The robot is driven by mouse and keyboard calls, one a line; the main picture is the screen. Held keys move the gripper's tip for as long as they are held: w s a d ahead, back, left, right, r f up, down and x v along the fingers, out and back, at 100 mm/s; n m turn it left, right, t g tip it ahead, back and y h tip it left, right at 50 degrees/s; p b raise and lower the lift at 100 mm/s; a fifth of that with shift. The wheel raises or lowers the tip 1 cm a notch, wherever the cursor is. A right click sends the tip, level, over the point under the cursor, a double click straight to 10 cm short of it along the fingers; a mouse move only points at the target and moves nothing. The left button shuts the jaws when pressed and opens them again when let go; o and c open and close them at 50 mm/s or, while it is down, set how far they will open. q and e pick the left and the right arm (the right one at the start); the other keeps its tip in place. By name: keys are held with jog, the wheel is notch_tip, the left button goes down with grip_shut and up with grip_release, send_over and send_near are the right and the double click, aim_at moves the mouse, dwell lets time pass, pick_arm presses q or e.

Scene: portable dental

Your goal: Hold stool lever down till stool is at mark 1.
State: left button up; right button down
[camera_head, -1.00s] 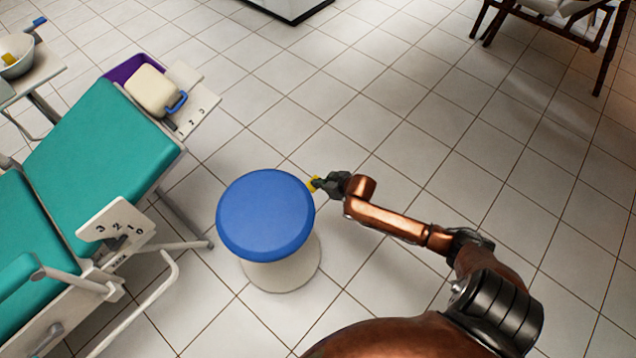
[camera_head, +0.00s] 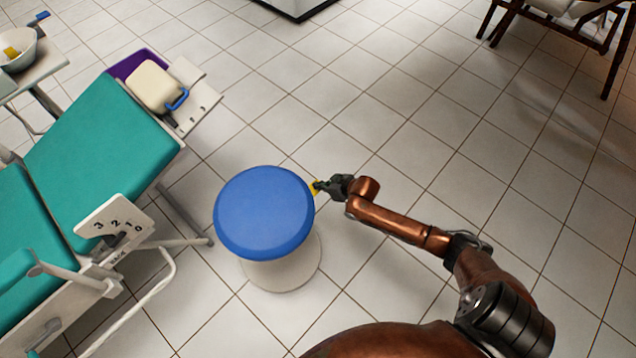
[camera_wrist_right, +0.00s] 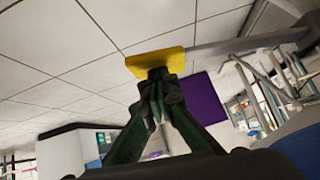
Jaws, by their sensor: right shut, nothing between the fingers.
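The stool has a round blue seat (camera_head: 264,213) on a pale round base (camera_head: 283,268) on the tiled floor. Its yellow lever (camera_head: 315,187) sticks out at the right edge of the seat. My right gripper (camera_head: 322,186) is at the lever, its fingers closed with nothing between them. In the right wrist view the yellow lever paddle (camera_wrist_right: 160,62) is right at the shut fingertips (camera_wrist_right: 158,76) and looks in contact with them. The lever's grey rod (camera_wrist_right: 225,46) runs off to the right. I cannot read mark 1 on the stool. My left gripper is not in view.
A teal dental chair (camera_head: 105,135) stands to the left, with a white plate numbered 3, 2, 1, 0 (camera_head: 112,222) on its side. A side table with a bowl (camera_head: 22,55) is at the far left. The floor right of the stool is open.

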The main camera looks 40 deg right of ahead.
jog(key=shift+s+a+f, duration=0.1)
jog(key=shift+s+f, duration=0.45)
jog(key=shift+f, duration=0.2)
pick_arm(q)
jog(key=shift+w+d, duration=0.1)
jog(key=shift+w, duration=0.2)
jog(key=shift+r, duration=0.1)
pick_arm(e)
jog(key=shift+r, duration=0.1)
jog(key=r+p, duration=0.1)
jog(key=r, duration=0.1)
jog(key=r+p, duration=0.1)
jog(key=w+d+r+p, duration=0.1)
jog(key=r+p, duration=0.1)
jog(key=shift+r, duration=0.3)
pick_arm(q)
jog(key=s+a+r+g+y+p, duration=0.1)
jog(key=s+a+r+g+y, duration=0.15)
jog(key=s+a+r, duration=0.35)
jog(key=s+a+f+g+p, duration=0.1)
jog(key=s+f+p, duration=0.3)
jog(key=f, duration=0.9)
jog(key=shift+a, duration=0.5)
pick_arm(e)
jog(key=v, duration=0.9)
jog(key=shift+s+d+r, duration=0.15)
jog(key=shift+s+d, duration=0.05)
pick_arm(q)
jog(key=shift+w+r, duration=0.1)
